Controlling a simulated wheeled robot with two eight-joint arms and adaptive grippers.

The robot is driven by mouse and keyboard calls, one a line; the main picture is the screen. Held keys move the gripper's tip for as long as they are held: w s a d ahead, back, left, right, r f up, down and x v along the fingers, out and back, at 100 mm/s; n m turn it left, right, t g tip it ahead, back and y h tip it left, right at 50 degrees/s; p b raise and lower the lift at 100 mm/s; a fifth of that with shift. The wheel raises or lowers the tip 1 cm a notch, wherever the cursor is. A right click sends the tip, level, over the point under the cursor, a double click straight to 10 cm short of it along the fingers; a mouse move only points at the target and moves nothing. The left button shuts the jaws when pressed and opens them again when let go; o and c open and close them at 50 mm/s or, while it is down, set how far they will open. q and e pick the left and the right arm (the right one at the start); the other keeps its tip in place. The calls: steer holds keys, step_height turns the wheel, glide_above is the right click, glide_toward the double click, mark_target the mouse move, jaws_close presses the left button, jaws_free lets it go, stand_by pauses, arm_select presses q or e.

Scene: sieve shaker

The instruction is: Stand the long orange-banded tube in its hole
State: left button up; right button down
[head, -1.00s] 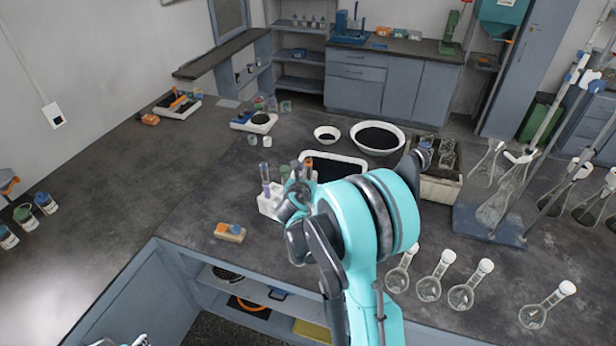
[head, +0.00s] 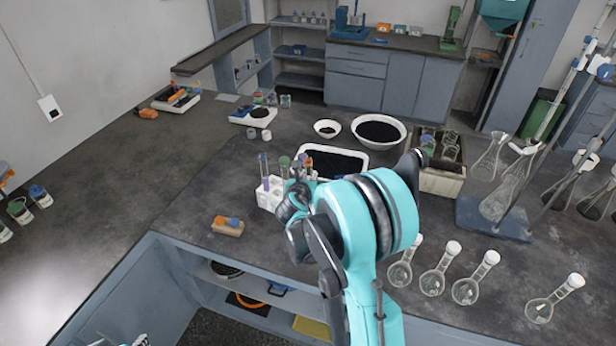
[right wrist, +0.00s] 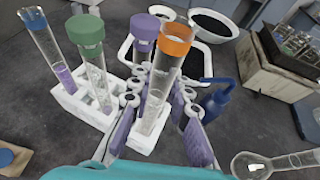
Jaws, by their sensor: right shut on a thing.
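The long orange-banded tube (right wrist: 167,70) stands a little tilted in the right wrist view, with its orange band at the top. My right gripper (right wrist: 160,112) is shut on it, the purple-padded fingers on either side. Its lower end overlaps the near right end of the white rack (right wrist: 69,101); I cannot tell whether it is inside a hole. In the head view my right gripper (head: 297,197) is beside the rack (head: 266,200) and hides part of it. Blue-banded (right wrist: 45,45), green-banded (right wrist: 90,55) and purple-banded (right wrist: 143,40) tubes stand close by. Only an unclear bit of my left side shows at the bottom edge.
A black-filled white tray (head: 335,160) lies behind the rack. Several round flasks (head: 432,282) lie at the front right.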

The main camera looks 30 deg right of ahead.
steer(key=shift+f, duration=0.15)
steer(key=shift+s+a+f+b, duration=0.1)
steer(key=shift+s+f+b, duration=0.1)
steer(key=shift+f+b, duration=0.7)
steer(key=shift+s+a+f+b, duration=0.1)
steer(key=shift+s+f+b, duration=0.1)
steer(key=shift+f+b, duration=0.7)
steer(key=shift+w+d+f+b, duration=0.15)
steer(key=shift+w+f+b, duration=0.1)
steer(key=shift+f+b, duration=0.7)
steer(key=shift+r, duration=0.1)
steer(key=c, duration=1.3)
jaws_free()
steer(key=shift+c, duration=0.2)
